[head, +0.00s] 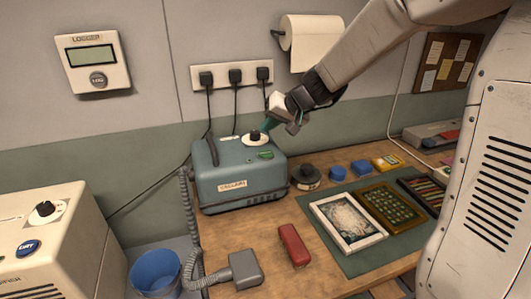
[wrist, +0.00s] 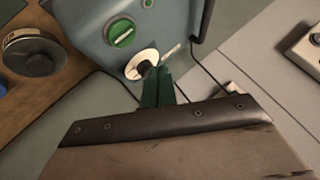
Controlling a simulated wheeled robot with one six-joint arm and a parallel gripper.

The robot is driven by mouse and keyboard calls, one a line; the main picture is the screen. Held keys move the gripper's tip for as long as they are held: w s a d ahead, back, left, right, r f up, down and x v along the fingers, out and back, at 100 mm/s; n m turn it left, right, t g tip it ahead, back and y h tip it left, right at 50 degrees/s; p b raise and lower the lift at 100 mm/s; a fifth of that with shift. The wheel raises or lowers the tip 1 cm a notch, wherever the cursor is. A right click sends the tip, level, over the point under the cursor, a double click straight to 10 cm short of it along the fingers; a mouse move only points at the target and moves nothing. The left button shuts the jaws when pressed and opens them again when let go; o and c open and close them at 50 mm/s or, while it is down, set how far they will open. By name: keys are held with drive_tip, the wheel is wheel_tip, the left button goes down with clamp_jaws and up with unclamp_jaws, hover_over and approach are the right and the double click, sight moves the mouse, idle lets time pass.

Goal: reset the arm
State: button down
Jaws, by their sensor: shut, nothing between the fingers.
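My arm reaches in from the upper right in the head view. My gripper (head: 268,126) has green fingers and is shut with nothing between them. Its tips are right at the black knob on a white round dial (head: 257,140), on top of a blue-grey box (head: 235,180). In the wrist view the green fingers (wrist: 155,78) point at the same dial (wrist: 140,64) and partly cover its knob. I cannot tell whether they touch it. A green round control (wrist: 120,33) sits on the box beside the dial.
The box stands on a wooden bench (head: 225,230) near a wall with a socket strip (head: 232,75) and hanging cables. A paper roll (head: 312,43) hangs behind my arm. A red block (head: 293,245), a grey hose end (head: 244,270) and framed trays (head: 348,221) lie in front.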

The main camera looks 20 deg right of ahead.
drive_tip(key=shift+a, duration=0.1)
drive_tip(key=s+a+f+g, duration=0.2)
drive_tip(key=s+g, duration=0.3)
drive_tip(key=s, duration=1.1)
drive_tip(key=s+d+r+h, duration=0.1)
drive_tip(key=s+d+h, duration=0.1)
drive_tip(key=s, duration=0.8)
drive_tip(key=s+d+r+n+g+h, duration=0.1)
drive_tip(key=s+d+r+h, duration=0.1)
drive_tip(key=s, duration=0.9)
drive_tip(key=shift+d+r+n+h, duration=0.15)
drive_tip(key=shift+d+n+h, duration=0.25)
drive_tip(key=shift+h, duration=0.3)
